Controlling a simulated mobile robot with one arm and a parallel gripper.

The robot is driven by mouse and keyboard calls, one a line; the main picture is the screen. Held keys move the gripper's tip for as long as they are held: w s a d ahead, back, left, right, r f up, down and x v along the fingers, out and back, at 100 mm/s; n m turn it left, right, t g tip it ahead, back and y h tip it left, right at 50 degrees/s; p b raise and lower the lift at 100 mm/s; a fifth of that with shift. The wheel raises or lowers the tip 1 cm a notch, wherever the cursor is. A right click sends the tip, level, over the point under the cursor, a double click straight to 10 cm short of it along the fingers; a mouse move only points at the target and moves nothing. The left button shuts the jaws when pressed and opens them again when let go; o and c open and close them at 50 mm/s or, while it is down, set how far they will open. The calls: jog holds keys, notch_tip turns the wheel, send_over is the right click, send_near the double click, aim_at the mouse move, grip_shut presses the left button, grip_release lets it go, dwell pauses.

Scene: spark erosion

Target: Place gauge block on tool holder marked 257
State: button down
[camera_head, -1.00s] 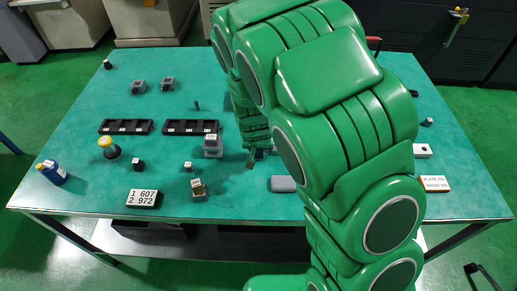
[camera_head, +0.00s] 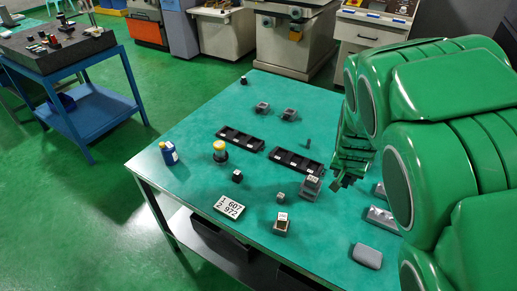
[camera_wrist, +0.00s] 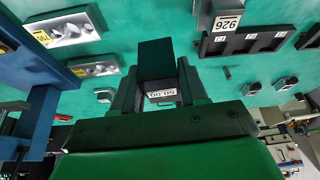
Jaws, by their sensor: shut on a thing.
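My gripper (camera_head: 345,180) is above the right side of the green table in the head view. In the wrist view my gripper (camera_wrist: 158,90) is shut on a dark gauge block (camera_wrist: 161,94) with a white label, which reads upside down, seemingly 60.00. A grey tool holder marked 926 (camera_wrist: 226,20) is at the upper right of the wrist view. A grey labelled holder (camera_head: 311,187) stands left of the gripper in the head view; another labelled block (camera_head: 282,224) stands nearer the front. I cannot read 257 on any holder.
Black trays (camera_head: 240,139) lie mid-table. A number card (camera_head: 230,207), a yellow-topped container (camera_head: 220,151), a blue bottle (camera_head: 169,153) and a grey rounded piece (camera_head: 367,256) lie around. A metal block with a yellow label (camera_wrist: 70,33) is in the wrist view.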

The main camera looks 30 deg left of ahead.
jog(key=s+a+r+n+y, duration=0.1)
jog(key=a+r+n, duration=0.15)
jog(key=a, duration=0.55)
jog(key=a+r+n, duration=0.1)
jog(key=a+r, duration=0.2)
jog(key=a, duration=0.5)
jog(key=s+a+r+n+g+y, duration=0.1)
jog(key=s+a+r+n, duration=0.15)
jog(key=s+a, duration=0.5)
jog(key=s+a+r+n+y, duration=0.1)
jog(key=s+a+r+n, duration=0.2)
jog(key=a, duration=0.8)
jog(key=m, duration=0.1)
send_over(219, 144)
jog(key=f, duration=0.8)
jog(key=shift+s+d+f, duration=0.15)
jog(key=shift+d+f, duration=0.1)
jog(key=shift+f, duration=0.1)
jog(key=shift+x, duration=0.75)
jog(key=shift+a+f, duration=0.15)
jog(key=shift+f, duration=1.2)
jog(key=shift+f, duration=0.15)
jog(key=c, duration=0.6)
grip_release()
